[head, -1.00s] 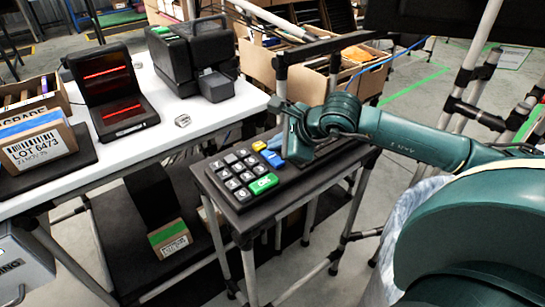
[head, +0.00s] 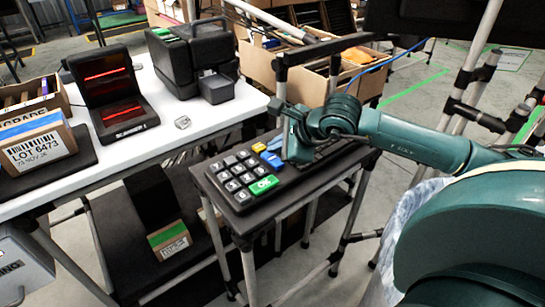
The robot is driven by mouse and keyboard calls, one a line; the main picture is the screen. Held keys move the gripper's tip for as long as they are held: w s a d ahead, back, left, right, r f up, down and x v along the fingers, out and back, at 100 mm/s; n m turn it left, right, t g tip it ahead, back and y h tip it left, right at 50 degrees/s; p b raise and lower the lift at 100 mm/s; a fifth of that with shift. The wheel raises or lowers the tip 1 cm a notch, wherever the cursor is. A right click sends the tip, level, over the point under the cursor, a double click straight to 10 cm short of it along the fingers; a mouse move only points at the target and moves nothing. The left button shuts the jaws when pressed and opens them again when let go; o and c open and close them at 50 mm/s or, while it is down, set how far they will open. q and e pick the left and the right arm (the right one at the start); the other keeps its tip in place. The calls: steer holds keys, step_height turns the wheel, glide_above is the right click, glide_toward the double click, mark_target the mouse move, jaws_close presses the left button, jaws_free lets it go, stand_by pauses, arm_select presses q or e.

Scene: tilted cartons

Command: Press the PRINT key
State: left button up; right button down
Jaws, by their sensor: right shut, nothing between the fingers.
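The keypad (head: 240,206) is a black panel on a small stand, with several pale number keys, a green key (head: 264,185), a yellow key (head: 259,147) and a blue key (head: 271,160). I cannot read a PRINT label on any key; the blue key is partly hidden by my right gripper. My right gripper (head: 296,157) points down over the far right part of the keypad, beside the blue key. It is shut and empty. I cannot tell whether its tips touch the panel. My left gripper is out of view.
A white table (head: 170,145) on the left holds a scanner (head: 128,112) with red lines, a black printer-like box (head: 190,55) and a labelled carton (head: 40,150). A carton with a green band (head: 170,240) sits below. Stand poles rise behind the keypad.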

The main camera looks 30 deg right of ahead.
mark_target(277, 159)
stand_by(0.8)
steer(key=shift+f+b, duration=0.45)
steer(key=shift+b, duration=0.35)
steer(key=shift+f+b, duration=0.45)
steer(key=shift+b, duration=0.1)
stand_by(0.3)
steer(key=shift+r, duration=0.2)
steer(key=shift+r+p, duration=0.3)
steer(key=shift+r, duration=0.4)
steer(key=shift+r+p, duration=1.3)
steer(key=shift+r, duration=1.25)
steer(key=shift+f, duration=0.1)
